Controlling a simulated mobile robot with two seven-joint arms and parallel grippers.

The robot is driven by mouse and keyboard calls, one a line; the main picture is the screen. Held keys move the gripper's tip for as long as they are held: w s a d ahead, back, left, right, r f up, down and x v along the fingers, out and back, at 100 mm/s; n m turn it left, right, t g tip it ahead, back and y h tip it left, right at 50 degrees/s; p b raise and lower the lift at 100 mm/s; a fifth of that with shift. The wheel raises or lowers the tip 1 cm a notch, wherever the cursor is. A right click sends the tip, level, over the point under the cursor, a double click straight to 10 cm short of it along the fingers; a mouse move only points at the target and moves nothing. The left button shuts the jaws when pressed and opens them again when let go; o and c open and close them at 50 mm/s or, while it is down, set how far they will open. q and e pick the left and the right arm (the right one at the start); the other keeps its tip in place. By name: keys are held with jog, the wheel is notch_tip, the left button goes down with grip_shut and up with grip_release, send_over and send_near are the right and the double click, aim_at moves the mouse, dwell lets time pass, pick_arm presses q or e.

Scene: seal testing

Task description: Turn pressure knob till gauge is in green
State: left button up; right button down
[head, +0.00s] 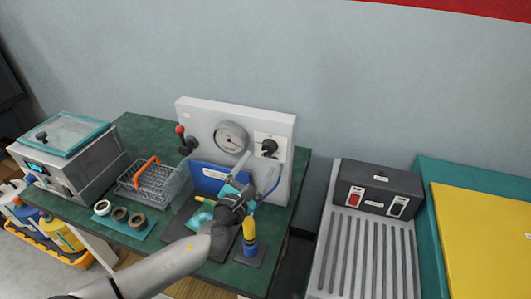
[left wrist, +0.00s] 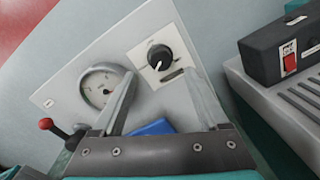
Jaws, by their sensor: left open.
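The black pressure knob (head: 269,146) sits on a white square plate on the upright white panel (head: 205,112). It also shows in the left wrist view (left wrist: 160,57). The round gauge (head: 230,137) is left of the knob; it also shows in the left wrist view (left wrist: 101,88), partly hidden by a finger. Its needle and coloured zones are too small to read. My left gripper (head: 257,170) is open and empty, below and in front of the knob, apart from it. In the left wrist view its fingers (left wrist: 160,90) spread to either side below the knob. My right gripper is not in view.
A red-knobbed lever (head: 184,139) is on the panel's left. A wire basket (head: 154,183), tape rings (head: 119,213) and a grey machine (head: 78,158) stand left on the green table. A yellow-and-blue item (head: 249,238) stands close under my gripper. A switch box (head: 379,189) is right.

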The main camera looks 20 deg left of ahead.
aim_at(267, 151)
pick_arm(q)
jog(key=shift+w+d+b, duration=0.15)
jog(key=shift+w+b, duration=0.1)
jog(key=shift+w, duration=1.3)
jog(key=shift+w+d+b, duration=0.15)
jog(key=shift+w+b, duration=0.1)
jog(key=shift+w, duration=1.25)
jog(key=shift+c, duration=0.2)
grip_shut()
